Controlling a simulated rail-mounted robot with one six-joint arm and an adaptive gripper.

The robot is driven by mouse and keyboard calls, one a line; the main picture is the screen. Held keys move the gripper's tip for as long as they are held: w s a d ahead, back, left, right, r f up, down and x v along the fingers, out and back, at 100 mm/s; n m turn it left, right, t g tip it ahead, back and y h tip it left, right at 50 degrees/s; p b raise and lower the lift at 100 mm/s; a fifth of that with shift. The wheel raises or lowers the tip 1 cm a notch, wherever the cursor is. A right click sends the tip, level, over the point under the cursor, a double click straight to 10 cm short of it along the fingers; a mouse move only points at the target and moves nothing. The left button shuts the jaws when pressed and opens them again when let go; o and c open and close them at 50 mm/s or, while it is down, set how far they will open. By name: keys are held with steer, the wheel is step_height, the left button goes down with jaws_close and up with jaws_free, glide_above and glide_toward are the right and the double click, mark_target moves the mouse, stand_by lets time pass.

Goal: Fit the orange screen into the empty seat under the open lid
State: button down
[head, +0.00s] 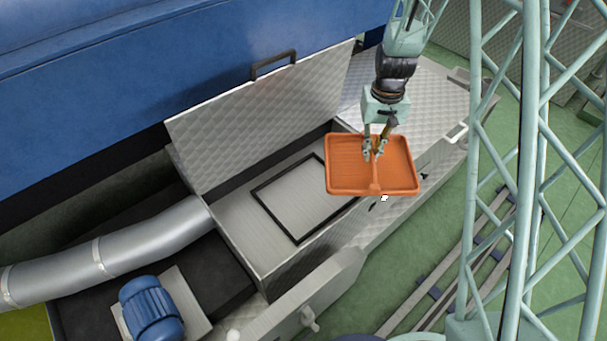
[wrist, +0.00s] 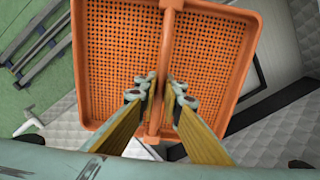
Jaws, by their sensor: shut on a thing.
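The orange screen (head: 345,165) is a shallow rectangular tray with a mesh floor and a rib across its middle. My gripper (head: 372,152) is shut on that rib and holds the screen in the air, over the right part of the open box. The wrist view shows the screen (wrist: 115,60) with the rib between the fingertips of my gripper (wrist: 160,90). The open lid (head: 255,115), quilted metal with a dark handle, stands tilted up behind the box. The empty seat (head: 300,195) is a pale rectangle with a black border on the box floor, left of the screen; the screen hides its right corner.
A closed quilted cover (head: 425,95) lies right of the open box. A silver pipe (head: 120,250) and a blue motor (head: 150,305) are at lower left. A green lattice column (head: 525,170) rises at right. Rails (head: 445,275) run along the green floor.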

mark_target(341, 157)
stand_by(0.4)
steer(key=w+a+f+n, duration=0.1)
steer(key=a+f, duration=0.1)
steer(key=a, duration=0.1)
steer(key=w+a+f+n, duration=0.1)
steer(key=a+f, duration=0.1)
steer(key=a, duration=0.1)
steer(key=w+a+f+n, duration=0.1)
steer(key=a+f, duration=0.2)
steer(key=shift+w+a+n+b, duration=0.1)
steer(key=shift+n+b, duration=0.2)
steer(key=w+a+f+n, duration=0.1)
steer(key=a+f+n, duration=0.3)
steer(key=a+f, duration=0.5)
steer(key=a, duration=0.3)
steer(key=shift+w+n+b, duration=0.15)
steer(key=shift+n+b, duration=0.15)
steer(key=shift+a+f, duration=0.1)
steer(key=shift+f, duration=0.15)
steer(key=shift+f+b, duration=1.15)
steer(key=shift+f, duration=1.5)
steer(key=shift+f+b, duration=0.9)
steer(key=shift+f, duration=0.7)
steer(key=c, duration=2.7)
jaws_free()
